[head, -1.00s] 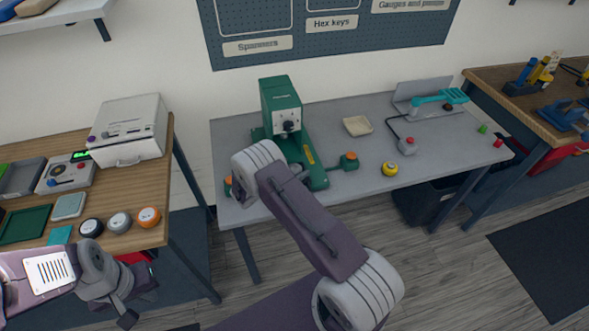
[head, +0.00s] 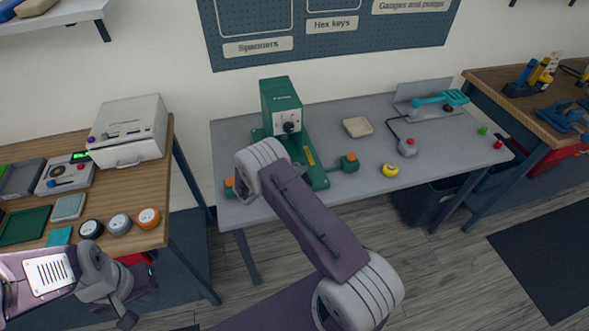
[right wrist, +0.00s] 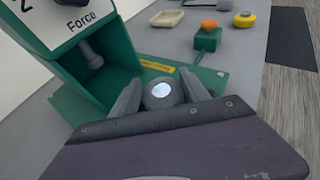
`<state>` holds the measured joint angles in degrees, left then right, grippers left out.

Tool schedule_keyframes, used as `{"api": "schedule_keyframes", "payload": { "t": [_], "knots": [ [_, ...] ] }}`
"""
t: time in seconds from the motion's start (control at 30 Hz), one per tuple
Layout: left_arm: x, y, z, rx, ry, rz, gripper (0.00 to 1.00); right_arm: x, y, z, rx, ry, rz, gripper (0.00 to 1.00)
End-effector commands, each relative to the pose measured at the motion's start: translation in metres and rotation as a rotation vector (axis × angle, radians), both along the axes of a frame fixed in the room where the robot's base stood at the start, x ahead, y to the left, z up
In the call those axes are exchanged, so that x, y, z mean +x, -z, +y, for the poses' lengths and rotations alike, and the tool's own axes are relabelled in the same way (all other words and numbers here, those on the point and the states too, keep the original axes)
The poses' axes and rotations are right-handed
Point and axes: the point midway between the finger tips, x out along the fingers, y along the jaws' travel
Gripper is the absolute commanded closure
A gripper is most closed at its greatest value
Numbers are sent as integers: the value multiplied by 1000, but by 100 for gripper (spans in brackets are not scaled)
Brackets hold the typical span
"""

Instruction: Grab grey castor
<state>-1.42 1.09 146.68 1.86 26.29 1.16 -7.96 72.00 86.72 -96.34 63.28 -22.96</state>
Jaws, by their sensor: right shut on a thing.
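My right gripper (right wrist: 160,95) shows in the right wrist view, shut on a grey round castor (right wrist: 159,91) with a pale centre between its fingers. It is in front of the green press, above or at its base; the exact height is unclear. In the head view my right arm hides this gripper and what it holds. Another grey castor (head: 119,223) sits on the left wooden bench, between a black castor (head: 91,228) and an orange one (head: 148,218). My left gripper (head: 127,300) is low at the left, in front of that bench; its jaw opening is unclear.
The green press (head: 284,110) stands on the grey table (head: 310,108). The table's front right is mostly clear.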

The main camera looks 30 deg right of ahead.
Motion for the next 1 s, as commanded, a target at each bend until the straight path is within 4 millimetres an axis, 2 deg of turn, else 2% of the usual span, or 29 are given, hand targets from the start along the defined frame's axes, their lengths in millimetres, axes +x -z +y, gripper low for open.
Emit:
{"api": "schedule_keyframes", "payload": {
  "t": [0.13, 0.53, 0.7, 1.0],
  "knots": [
    [0, 5, 0, 0, 0, 0, 100, 1, -30, 0, 1, -1, -6, 99],
    [0, 15, 0, 0, 0, 0, 100, -65, -82, -67, -1, 3, -3, 99],
    [0, 17, 0, 0, 0, 0, 100, -79, -94, -81, -1, 1, 0, 99],
    [0, 17, 0, 0, 0, 0, 100, -81, -101, -85, -1, 24, -4, 99]
  ]
}}
